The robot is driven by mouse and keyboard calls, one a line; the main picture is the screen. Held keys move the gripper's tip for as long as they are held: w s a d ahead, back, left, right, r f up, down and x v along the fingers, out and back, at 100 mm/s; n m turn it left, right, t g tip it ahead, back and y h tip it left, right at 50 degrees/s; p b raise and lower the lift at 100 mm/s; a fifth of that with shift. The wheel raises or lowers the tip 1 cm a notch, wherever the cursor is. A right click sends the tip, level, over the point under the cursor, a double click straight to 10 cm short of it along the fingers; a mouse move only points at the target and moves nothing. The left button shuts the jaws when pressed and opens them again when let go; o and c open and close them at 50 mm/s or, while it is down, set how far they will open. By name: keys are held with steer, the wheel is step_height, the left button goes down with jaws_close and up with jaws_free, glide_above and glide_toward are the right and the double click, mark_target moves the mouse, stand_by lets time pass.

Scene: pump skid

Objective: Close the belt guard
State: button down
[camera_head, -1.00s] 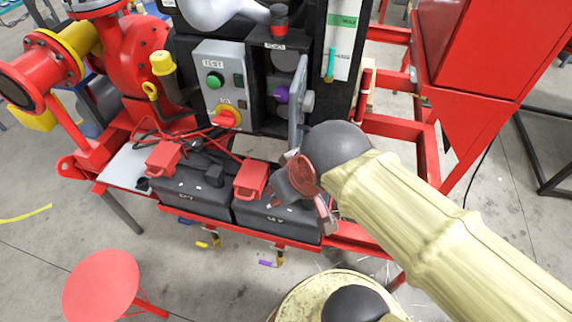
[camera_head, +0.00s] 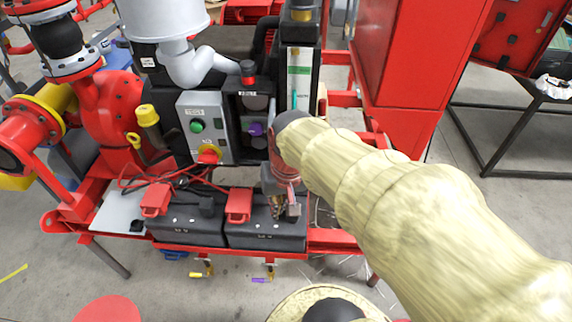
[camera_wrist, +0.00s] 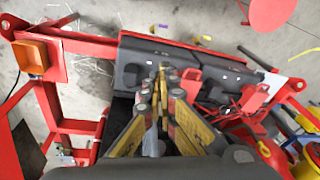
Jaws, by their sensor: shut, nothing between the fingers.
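In the head view, a dark recess (camera_head: 256,108) with a purple knob (camera_head: 255,129) lies right of the grey control box (camera_head: 206,125). The belt guard cannot be told for certain; my arm covers the area just right of this recess. My gripper (camera_head: 283,208) points down over the right black battery box (camera_head: 262,232), below the recess. In the wrist view its fingers (camera_wrist: 164,73) are together and empty, with the dark battery box (camera_wrist: 145,62) beyond them. Whether the fingers touch the box cannot be told.
A second black box (camera_head: 188,222) stands to the left, with a red terminal cover (camera_head: 156,199) and loose red cables. The red skid rail (camera_head: 335,237) runs along the front. A red stool (camera_head: 108,310) stands at front left. A tall red cabinet (camera_head: 405,70) stands at the right.

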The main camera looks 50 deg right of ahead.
steer(key=s+d+r+m+t+y+p, duration=0.1)
steer(key=d+r+m+t+y+p, duration=0.15)
steer(key=d+m+p, duration=0.7)
steer(key=d+r+m+t+y+p, duration=0.2)
steer(key=d+m+y+p, duration=0.2)
steer(key=d+m+p, duration=0.6)
steer(key=w+a+f+m+b, duration=0.1)
steer(key=w+a+f+b, duration=0.1)
steer(key=w+a+f, duration=0.5)
steer(key=shift+w+a, duration=0.5)
steer(key=shift+w, duration=0.1)
steer(key=shift+w+f, duration=0.1)
steer(key=shift+f, duration=0.05)
